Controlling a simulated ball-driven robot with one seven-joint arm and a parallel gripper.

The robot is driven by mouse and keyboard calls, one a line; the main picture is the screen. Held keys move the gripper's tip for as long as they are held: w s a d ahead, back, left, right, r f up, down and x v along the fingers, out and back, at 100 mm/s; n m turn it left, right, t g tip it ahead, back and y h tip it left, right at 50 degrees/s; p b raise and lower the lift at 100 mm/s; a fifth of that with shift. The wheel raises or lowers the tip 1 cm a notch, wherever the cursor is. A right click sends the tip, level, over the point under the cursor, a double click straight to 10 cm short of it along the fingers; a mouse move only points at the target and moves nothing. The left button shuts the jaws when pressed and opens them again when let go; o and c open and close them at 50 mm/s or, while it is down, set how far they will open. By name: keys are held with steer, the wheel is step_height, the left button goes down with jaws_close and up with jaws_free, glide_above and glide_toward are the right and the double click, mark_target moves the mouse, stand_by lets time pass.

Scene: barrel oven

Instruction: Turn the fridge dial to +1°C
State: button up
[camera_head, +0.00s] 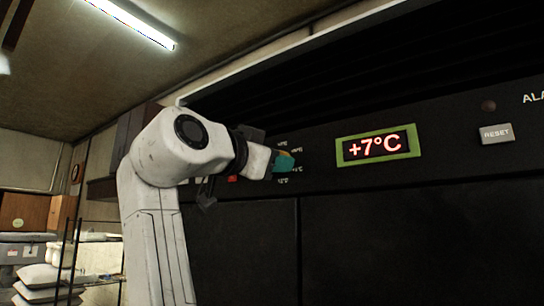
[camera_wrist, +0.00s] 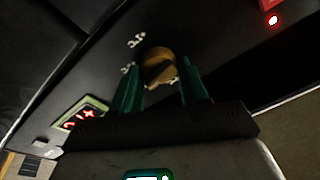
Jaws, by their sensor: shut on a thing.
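The fridge dial (camera_wrist: 158,63) is a round brown-gold knob on the black panel, seen between my two teal fingers in the wrist view. My gripper (camera_wrist: 160,76) is shut on it, one finger on each side. In the head view my gripper (camera_head: 284,162) reaches the panel and hides the dial. Small white temperature labels (camera_head: 297,168) ring the dial, too small to read surely. The green-framed display (camera_head: 378,146) reads +7°C in red. It also shows in the wrist view (camera_wrist: 80,116).
A RESET button (camera_head: 496,133) and a dark round knob or lamp (camera_head: 488,105) sit right of the display. A lit red light (camera_wrist: 273,20) is on the panel in the wrist view. Shelves with pale sacks (camera_head: 45,278) stand far left.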

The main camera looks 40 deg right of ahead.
steer(key=m+g+p, duration=0.1)
steer(key=m, duration=0.5)
steer(key=shift+f+m, duration=0.1)
steer(key=shift+m, duration=0.2)
steer(key=m+g, duration=0.1)
steer(key=m, duration=0.6)
steer(key=m+g+y+p, duration=0.1)
steer(key=m, duration=0.6)
steer(key=shift+w+m, duration=0.2)
steer(key=shift+m, duration=0.1)
steer(key=o, duration=1)
steer(key=shift+p, duration=0.3)
steer(key=shift+o, duration=0.2)
